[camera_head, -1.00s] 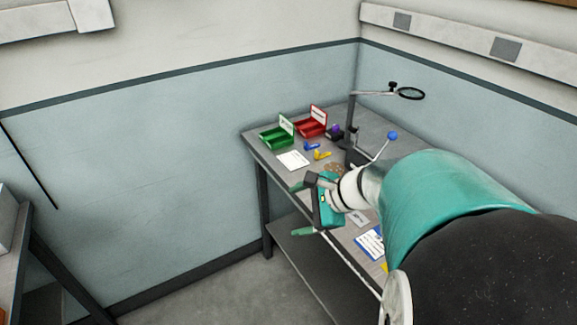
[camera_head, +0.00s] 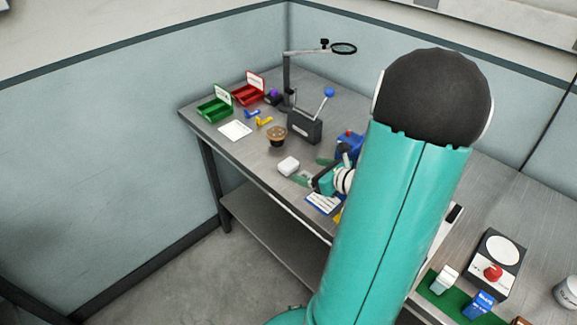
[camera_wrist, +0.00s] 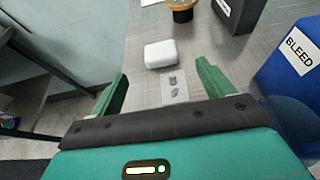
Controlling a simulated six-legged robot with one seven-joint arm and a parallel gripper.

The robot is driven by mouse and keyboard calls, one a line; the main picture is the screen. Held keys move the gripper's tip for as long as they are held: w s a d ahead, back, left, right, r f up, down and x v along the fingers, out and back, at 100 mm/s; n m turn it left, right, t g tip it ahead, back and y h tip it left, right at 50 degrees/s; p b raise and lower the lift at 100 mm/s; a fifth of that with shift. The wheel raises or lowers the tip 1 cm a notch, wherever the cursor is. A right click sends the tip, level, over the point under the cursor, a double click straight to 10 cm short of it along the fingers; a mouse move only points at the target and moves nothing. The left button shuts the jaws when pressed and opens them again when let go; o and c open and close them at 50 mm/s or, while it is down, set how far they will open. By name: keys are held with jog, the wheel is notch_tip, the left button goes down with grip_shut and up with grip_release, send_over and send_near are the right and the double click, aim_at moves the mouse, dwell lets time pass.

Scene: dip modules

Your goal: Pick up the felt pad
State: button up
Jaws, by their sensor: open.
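The felt pad appears to be the small white rounded block (camera_head: 288,166) on the grey workbench, near its front edge. It also shows in the wrist view (camera_wrist: 160,54), upper middle, beyond the fingertips. My gripper (camera_head: 312,172) is open, with its two green fingers apart and nothing between them. In the wrist view my gripper (camera_wrist: 162,72) points toward the pad, which lies ahead of the gap between the fingers and is not touched. A pale card with grey marks (camera_wrist: 175,88) lies just on the near side of the pad.
A brown cup (camera_head: 277,138) and a dark lever box (camera_head: 305,126) stand behind the pad. A blue box marked BLEED (camera_wrist: 290,62) stands to the right of my gripper. Green (camera_head: 214,110) and red (camera_head: 248,95) bins sit at the far left. The bench (camera_head: 252,150) is clear left of the pad.

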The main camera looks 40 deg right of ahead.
aim_at(293, 165)
jog(key=x, duration=0.7)
jog(key=shift+w+f, duration=0.3)
jog(key=c, duration=1.1)
